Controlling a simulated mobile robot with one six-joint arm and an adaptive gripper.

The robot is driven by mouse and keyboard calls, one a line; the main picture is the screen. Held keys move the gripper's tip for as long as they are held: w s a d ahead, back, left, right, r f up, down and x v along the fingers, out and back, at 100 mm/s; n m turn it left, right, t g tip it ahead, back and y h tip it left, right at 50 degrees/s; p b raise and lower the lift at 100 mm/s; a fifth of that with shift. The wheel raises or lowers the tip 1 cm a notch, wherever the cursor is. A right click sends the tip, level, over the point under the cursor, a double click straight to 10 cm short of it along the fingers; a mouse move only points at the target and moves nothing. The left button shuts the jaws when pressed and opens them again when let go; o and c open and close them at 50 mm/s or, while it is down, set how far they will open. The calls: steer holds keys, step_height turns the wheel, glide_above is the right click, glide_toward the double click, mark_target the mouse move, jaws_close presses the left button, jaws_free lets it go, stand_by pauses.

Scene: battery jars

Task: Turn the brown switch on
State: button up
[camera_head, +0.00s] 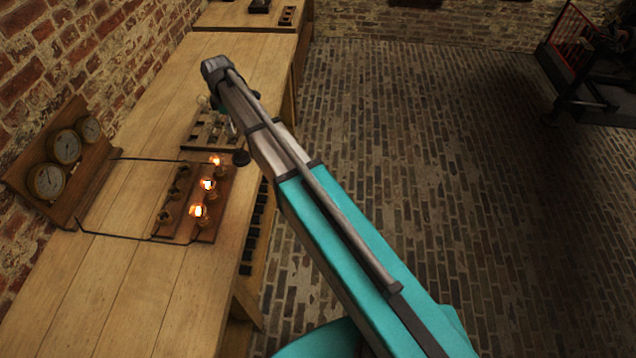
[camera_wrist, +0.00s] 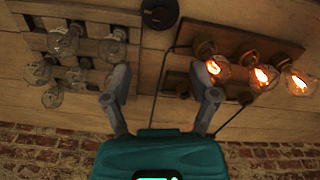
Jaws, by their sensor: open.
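A dark round knob (camera_head: 241,157) sits on the bench near its right edge, between the lit lamp board and the bulb rack. It also shows at the top of the wrist view (camera_wrist: 160,12). It looks nearly black, and I cannot tell whether it is the brown switch or how it is set. Small brown round fittings (camera_head: 172,195) stand in a row on the board left of the lit bulbs. My gripper (camera_wrist: 160,78) is open and empty, with the knob beyond its fingertips in the wrist view. In the head view my arm mostly hides the gripper.
Three lit bulbs (camera_head: 208,184) stand on the board. A wooden rack (camera_wrist: 92,48) holds several unlit glass bulbs. Dark wires (camera_head: 122,238) run to a panel with three dials (camera_head: 66,147) by the brick wall. The near bench top (camera_head: 110,295) is clear.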

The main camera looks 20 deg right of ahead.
steer(key=s+d+f+m+b, duration=0.5)
steer(key=s+d+m, duration=0.2)
steer(key=s+d, duration=0.4)
steer(key=s+d+f+m+b, duration=0.6)
steer(key=s+d+m, duration=0.2)
steer(key=s+d, duration=0.2)
steer(key=s, duration=0.2)
steer(key=shift+s+d+b, duration=0.3)
steer(key=shift+d, duration=0.1)
stand_by(0.4)
stand_by(0.3)
steer(key=shift+m, duration=0.8)
steer(key=shift+s+d+r+p, duration=0.2)
steer(key=shift+s+r+p, duration=0.2)
steer(key=shift+r+p, duration=0.3)
steer(key=shift+s+d+r+p, duration=0.2)
steer(key=shift+s+r+p, duration=0.15)
steer(key=shift+r+p, duration=0.35)
steer(key=shift+s+d+r+p, duration=0.2)
steer(key=shift+s+r+p, duration=0.2)
steer(key=shift+r+p, duration=0.3)
